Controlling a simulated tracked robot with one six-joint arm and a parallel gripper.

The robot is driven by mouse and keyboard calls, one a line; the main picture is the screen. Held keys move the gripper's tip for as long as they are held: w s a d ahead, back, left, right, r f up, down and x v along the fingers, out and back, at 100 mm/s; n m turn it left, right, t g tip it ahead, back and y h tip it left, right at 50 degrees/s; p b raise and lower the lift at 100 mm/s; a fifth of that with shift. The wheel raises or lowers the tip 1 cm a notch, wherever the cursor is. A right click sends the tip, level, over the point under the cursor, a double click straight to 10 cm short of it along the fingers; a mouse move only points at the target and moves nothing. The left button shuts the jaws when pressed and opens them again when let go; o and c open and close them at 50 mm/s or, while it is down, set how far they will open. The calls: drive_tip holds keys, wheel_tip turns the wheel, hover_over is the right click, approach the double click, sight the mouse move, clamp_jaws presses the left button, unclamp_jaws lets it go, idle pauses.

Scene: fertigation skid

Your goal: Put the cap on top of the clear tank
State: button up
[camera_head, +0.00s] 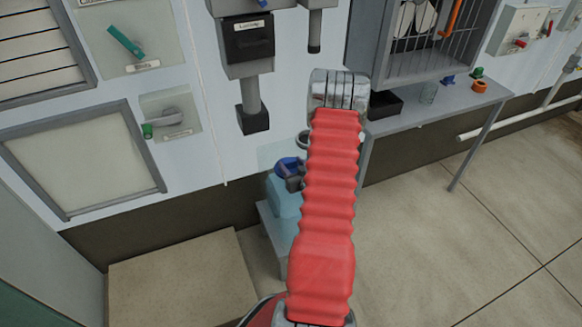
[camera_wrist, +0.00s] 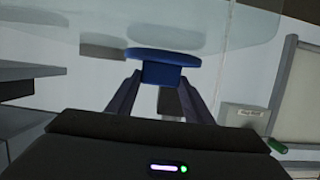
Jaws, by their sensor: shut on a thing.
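A round blue cap (camera_head: 287,167) is at the end of my arm, beside the red sleeve in the head view. My gripper (camera_head: 294,184) is shut on it. In the wrist view the cap (camera_wrist: 162,72) sits between the two dark fingers, its wide disc outward. The clear tank (camera_head: 283,199), pale blue and see-through, shows below the cap on a low grey stand. My arm hides its right side. Whether the cap touches the tank cannot be told. A see-through surface (camera_wrist: 215,25) fills the top of the wrist view, behind the cap.
A dark valve block (camera_head: 253,119) hangs from the wall panel above left of the tank. A grey table (camera_head: 420,112) to the right holds a black tray (camera_head: 384,105) and small parts. A beige slab (camera_head: 180,282) lies at lower left. The floor at right is clear.

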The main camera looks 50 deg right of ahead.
drive_tip(key=shift+f, duration=0.35)
drive_tip(key=o, duration=1.1)
drive_tip(key=shift+f, duration=0.1)
drive_tip(key=v, duration=1.2)
drive_tip(key=shift+r, duration=0.2)
drive_tip(key=shift+w, duration=0.1)
